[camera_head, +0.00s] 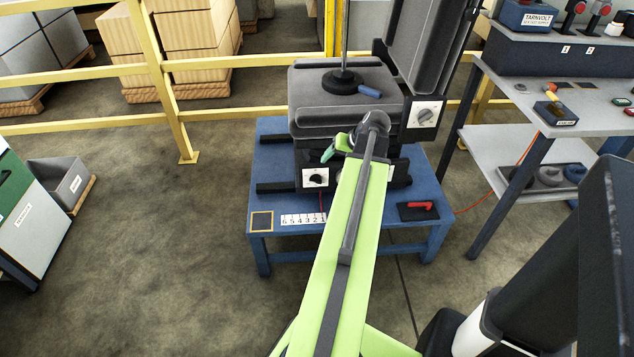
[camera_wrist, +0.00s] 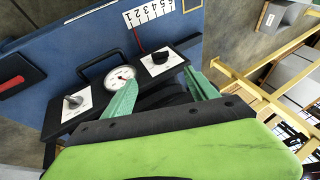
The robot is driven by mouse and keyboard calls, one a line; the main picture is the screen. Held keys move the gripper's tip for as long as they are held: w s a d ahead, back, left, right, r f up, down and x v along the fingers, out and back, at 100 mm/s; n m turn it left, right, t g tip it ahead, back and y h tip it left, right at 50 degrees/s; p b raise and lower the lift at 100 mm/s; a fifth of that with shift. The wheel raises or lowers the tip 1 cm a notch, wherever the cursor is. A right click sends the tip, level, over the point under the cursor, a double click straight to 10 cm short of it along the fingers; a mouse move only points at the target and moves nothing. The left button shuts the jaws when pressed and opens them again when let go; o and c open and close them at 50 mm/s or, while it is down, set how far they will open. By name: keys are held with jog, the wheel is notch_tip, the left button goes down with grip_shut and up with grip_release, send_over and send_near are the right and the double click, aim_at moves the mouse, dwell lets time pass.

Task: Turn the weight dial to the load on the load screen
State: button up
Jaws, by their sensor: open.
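A suspension seat (camera_head: 345,95) stands on a blue bench (camera_head: 268,165). Its black front panel (camera_wrist: 185,44) carries a black knob (camera_wrist: 159,57) on a white plate, a round gauge (camera_wrist: 119,77) with a red needle, and a grey knob (camera_wrist: 75,101) on another white plate. The black knob also shows in the head view (camera_head: 316,179). I cannot read which knob is the weight dial. My gripper (camera_wrist: 160,78) is open. Its green fingers point at the panel, with the black knob ahead between them; contact is not visible. I cannot make out a load screen.
A number strip (camera_head: 303,219) and a red-handled tool (camera_head: 417,210) lie on the bench's front. Another grey dial (camera_head: 425,114) sits on the seat's right side. A black-based post (camera_head: 343,82) stands on the cushion. A side table (camera_head: 560,95) is right; a yellow railing (camera_head: 230,115) runs behind.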

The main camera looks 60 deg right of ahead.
aim_at(316, 180)
jog(key=b+x, duration=1.4)
jog(key=x, duration=0.2)
jog(key=shift+d+f, duration=0.1)
jog(key=shift+f, duration=0.25)
jog(key=shift+w+f+b, duration=0.25)
jog(key=shift+w+b, duration=0.1)
jog(key=shift+b, duration=0.1)
